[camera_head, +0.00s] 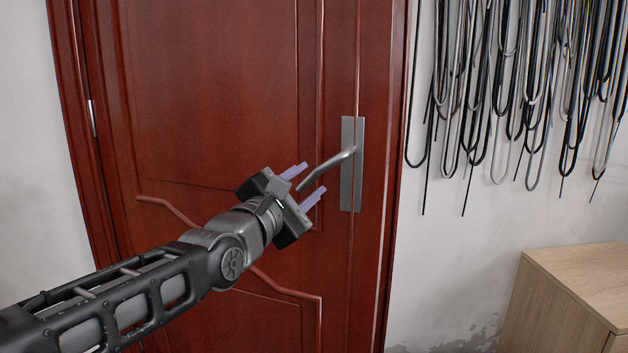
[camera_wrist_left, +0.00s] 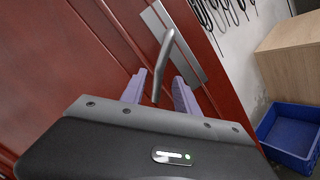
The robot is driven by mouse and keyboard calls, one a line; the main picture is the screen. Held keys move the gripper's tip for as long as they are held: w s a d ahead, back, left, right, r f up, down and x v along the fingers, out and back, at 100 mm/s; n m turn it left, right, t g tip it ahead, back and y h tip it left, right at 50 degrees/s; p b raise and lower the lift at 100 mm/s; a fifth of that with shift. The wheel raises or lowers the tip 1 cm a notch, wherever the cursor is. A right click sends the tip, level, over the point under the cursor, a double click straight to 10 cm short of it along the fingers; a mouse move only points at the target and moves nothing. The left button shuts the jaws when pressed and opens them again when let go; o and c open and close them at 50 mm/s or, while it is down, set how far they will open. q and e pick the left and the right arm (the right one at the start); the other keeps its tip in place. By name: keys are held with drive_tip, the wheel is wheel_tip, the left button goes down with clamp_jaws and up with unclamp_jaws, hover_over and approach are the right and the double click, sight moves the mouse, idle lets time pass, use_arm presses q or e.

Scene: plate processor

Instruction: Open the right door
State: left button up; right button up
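The door (camera_head: 220,90) is dark red with raised panels and looks shut in its frame. Its metal lever handle (camera_head: 328,168) sticks out to the left from a grey plate (camera_head: 351,190) near the right edge. My left gripper (camera_head: 308,183) is open in front of the door, at the free end of the lever. In the left wrist view the lever (camera_wrist_left: 162,66) reaches down between the two purple fingers (camera_wrist_left: 157,88), with gaps on both sides. I cannot tell whether a finger touches it. My right gripper is in neither view.
Black and grey cables (camera_head: 500,90) hang on the white wall right of the door. A light wooden cabinet (camera_head: 570,300) stands at the lower right. The left wrist view shows a blue bin (camera_wrist_left: 291,135) on the floor beside it.

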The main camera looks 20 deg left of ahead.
use_arm(q)
drive_tip(key=v, duration=0.3)
drive_tip(key=shift+s, duration=0.25)
drive_tip(key=shift+f, duration=0.1)
drive_tip(key=shift+c, duration=0.5)
